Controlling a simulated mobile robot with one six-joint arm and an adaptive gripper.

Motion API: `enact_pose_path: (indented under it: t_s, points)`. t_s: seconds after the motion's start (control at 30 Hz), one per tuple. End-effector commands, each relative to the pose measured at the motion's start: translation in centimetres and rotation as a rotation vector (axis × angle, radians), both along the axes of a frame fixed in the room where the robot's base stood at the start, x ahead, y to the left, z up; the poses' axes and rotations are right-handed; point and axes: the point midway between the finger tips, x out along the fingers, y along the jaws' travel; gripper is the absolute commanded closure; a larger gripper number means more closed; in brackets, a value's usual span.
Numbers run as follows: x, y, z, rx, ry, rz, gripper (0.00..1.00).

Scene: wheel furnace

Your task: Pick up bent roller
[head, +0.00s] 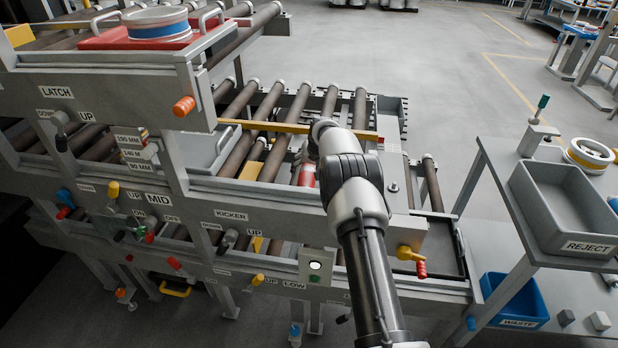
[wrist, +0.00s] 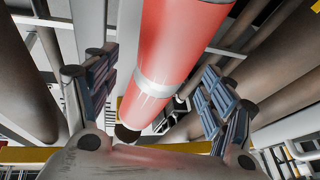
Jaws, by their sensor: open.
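A red roller with a pale band (wrist: 158,88) lies between the two fingers of my gripper (wrist: 157,82) in the wrist view. The fingers stand apart, one on each side of it, with gaps visible. I cannot make out a bend in it. In the head view a short piece of the red roller (head: 306,174) shows among the brown rollers, left of my arm. My arm hides the rest of it, and my gripper is hidden there too.
Brown rollers (head: 235,105) run on both sides of the red one. A yellow bar (head: 262,126) crosses above the conveyor. The grey REJECT bin (head: 563,235) and blue WASTE bin (head: 515,301) stand at the right. A raised deck with a red tray (head: 110,37) is at the upper left.

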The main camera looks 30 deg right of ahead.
Motion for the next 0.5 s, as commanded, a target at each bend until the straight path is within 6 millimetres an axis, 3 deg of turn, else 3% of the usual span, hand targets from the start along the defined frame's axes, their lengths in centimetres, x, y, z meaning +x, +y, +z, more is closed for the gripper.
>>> enact_pose_path:
  t_s: [0.13,0.5]
  points:
    - [0.72,-0.07,-1.57,0.000,-0.001,0.001,0.24]
    - [0.92,-0.11,-1.84,-0.001,-0.001,0.000,0.25]
